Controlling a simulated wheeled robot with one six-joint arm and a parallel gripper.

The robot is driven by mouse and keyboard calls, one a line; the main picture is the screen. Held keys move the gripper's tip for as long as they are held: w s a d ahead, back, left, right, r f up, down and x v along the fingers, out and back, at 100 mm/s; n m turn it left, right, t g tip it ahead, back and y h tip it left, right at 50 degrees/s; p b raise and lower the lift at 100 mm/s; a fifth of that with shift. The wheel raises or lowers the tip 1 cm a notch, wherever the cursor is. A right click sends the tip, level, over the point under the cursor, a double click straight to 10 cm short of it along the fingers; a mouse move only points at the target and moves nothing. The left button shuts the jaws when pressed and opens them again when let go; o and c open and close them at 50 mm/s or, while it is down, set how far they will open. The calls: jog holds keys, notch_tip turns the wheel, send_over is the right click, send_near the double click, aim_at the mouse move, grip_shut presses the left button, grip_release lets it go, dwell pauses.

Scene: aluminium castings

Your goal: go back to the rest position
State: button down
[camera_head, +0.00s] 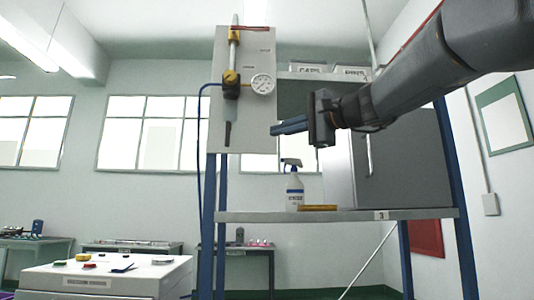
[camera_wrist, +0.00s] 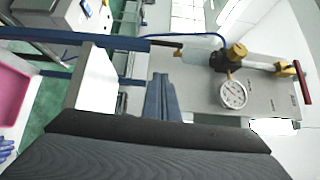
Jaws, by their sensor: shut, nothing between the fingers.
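My gripper (camera_head: 290,127) is in the upper middle of the head view, on the arm that reaches in from the upper right. Its blue fingers are shut with nothing between them and point left. It is in the air, in front of the shelf unit and to the right of the panel's lower part. The fingers (camera_wrist: 163,97) also show in the wrist view, close together. A grey panel (camera_head: 222,62) carries a round pressure gauge (camera_head: 263,84), a yellow-and-black valve body (camera_head: 231,84) and a blue hose. The gauge (camera_wrist: 232,94) shows in the wrist view right of the fingers.
A shelf (camera_head: 350,214) below my gripper holds a spray bottle (camera_head: 294,187), a yellow item (camera_head: 318,208) and a grey cabinet (camera_head: 405,158). A white machine (camera_head: 105,277) with coloured buttons stands at the lower left. The air left of the panel is clear.

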jog(key=shift+f, duration=0.1)
jog(key=s+d+f+n+g+h+p, duration=0.1)
jog(key=s+f+g+h+p, duration=0.15)
jog(key=f, duration=1.55)
jog(key=s+d+f+n+g+h+p, duration=0.1)
jog(key=d+f+g+h+p, duration=0.2)
jog(key=f, duration=1.5)
jog(key=s+d+f+n+g+h+p, duration=0.2)
jog(key=s+f+n+g+h, duration=0.1)
jog(key=s+f, duration=0.9)
jog(key=s+d+f+n+g+h+p, duration=0.2)
jog(key=s+d+f+n+g+h, duration=0.1)
jog(key=s+f, duration=0.9)
jog(key=shift+s+d+f+n+g+h+p, duration=0.2)
jog(key=shift+s+d+n+g+h+p, duration=0.15)
jog(key=shift+s+n+g+h, duration=0.35)
